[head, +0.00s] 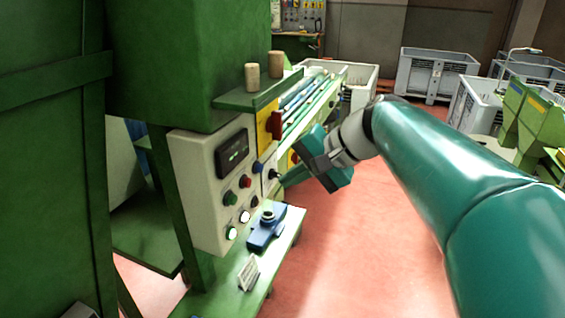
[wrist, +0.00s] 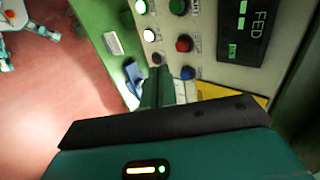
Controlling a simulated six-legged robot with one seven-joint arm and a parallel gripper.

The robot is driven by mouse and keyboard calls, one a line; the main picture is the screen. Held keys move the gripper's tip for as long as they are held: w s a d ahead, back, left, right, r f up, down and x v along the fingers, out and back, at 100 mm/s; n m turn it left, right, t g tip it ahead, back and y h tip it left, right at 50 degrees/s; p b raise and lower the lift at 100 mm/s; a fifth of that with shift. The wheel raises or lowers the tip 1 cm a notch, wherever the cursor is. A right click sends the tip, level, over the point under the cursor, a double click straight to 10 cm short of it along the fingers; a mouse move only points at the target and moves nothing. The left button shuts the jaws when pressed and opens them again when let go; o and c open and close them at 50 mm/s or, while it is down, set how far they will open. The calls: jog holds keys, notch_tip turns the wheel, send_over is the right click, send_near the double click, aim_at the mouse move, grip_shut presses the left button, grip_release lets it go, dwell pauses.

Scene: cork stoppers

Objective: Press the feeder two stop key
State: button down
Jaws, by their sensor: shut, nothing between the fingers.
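A pale control panel (head: 207,160) with a dark display stands left of my gripper (head: 284,181) in the head view. It carries a red button (head: 245,181), a green button (head: 230,198), a white button (head: 244,216), a lit green button (head: 231,233) and a blue button (head: 257,167). The wrist view shows the red button (wrist: 184,43), blue button (wrist: 187,73) and a black button (wrist: 156,58). My gripper (wrist: 154,80) is shut and empty, its tips near the black and blue buttons; contact cannot be told. Labels are too small to tell which is feeder two stop.
A blue device (head: 266,230) and a small sign (head: 249,273) stand on the green shelf below the panel. Two cork stoppers (head: 252,77) stand on a ledge above. Grey crates (head: 436,75) are far behind. Red floor is open right of the shelf.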

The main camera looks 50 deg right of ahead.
aim_at(248, 183)
jog(key=w+a+f, duration=0.2)
jog(key=w, duration=0.4)
jog(key=shift+a+f, duration=0.1)
